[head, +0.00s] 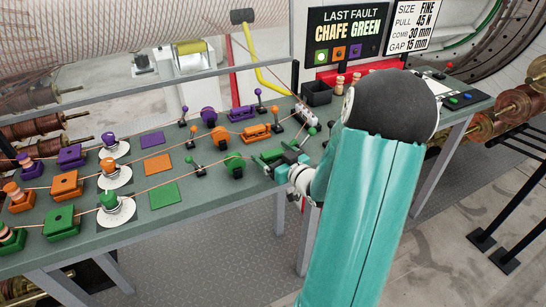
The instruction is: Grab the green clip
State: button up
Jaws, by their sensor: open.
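The green clip (268,155) appears to be the low green piece on the bench, in the front row to the right of a green roller (235,163). It lines up with an orange clip (256,133) and a purple clip (242,113) in the rows behind. My gripper (272,163) is open at the green clip's right end, over the bench's front edge. The fingers partly cover the clip. I cannot tell whether they touch it or stand around it.
The bench (140,240) carries purple, orange and green rows of spools, blocks and levers with thin wires. A green lever (194,168) stands left of the roller. A black bin (316,93) and fault sign (347,35) are behind.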

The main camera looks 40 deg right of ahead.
jog(key=shift+w, duration=0.1)
jog(key=c, duration=1.1)
jog(key=shift+r, duration=0.15)
